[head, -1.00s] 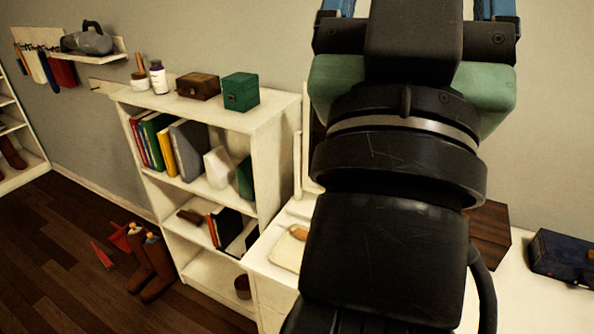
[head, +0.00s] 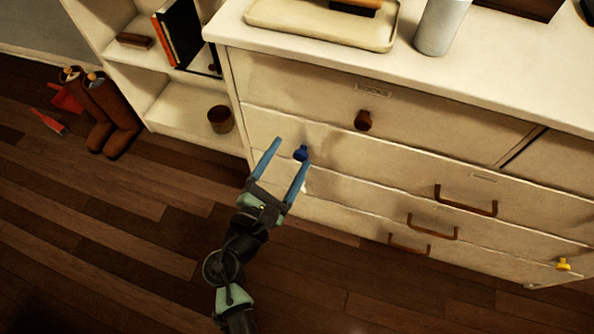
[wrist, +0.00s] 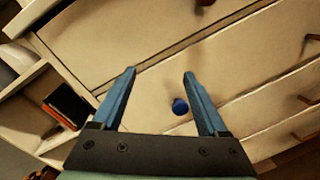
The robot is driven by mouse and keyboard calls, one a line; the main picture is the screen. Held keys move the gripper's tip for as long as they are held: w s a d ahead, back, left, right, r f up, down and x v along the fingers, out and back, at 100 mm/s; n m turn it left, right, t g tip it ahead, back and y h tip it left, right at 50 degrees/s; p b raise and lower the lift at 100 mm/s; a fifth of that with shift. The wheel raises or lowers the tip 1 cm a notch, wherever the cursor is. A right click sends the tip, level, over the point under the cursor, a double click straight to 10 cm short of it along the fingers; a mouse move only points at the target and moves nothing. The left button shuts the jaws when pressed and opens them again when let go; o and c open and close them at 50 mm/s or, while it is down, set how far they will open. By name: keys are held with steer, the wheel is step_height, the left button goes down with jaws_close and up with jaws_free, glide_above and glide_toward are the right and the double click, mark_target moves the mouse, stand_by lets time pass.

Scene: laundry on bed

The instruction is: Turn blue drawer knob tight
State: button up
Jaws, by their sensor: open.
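The blue drawer knob (head: 301,153) is a small round knob on the second drawer front of the white dresser (head: 300,85), near its left end. It also shows in the wrist view (wrist: 180,106), between the two fingers and nearer the right one. My gripper (head: 287,152) is open and empty, with two long blue fingers pointing at the dresser front. In the head view the knob appears just beside the right fingertip. I cannot tell whether that finger touches it.
A brown round knob (head: 363,120) is on the top drawer. Bar handles (head: 466,203) and a yellow knob (head: 563,265) are further right. A tray (head: 320,24) and a grey cylinder (head: 441,25) stand on top. A shelf (head: 170,112) and boots (head: 108,115) are left. The wood floor in front is clear.

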mark_target(300, 159)
steer(key=s+a+f+n+t+y+b, duration=0.15)
steer(key=s+f+n+b, duration=0.4)
steer(key=f, duration=0.75)
steer(key=w+d, duration=0.1)
steer(key=w, duration=0.3)
steer(key=w+d+n, duration=0.1)
steer(key=w, duration=0.3)
steer(key=w+d+n+b, duration=0.1)
steer(key=w, duration=0.2)
steer(key=shift+w+d+r+g, duration=0.15)
steer(key=shift+w+r+g, duration=0.1)
steer(key=shift+w, duration=0.15)
jaws_close()
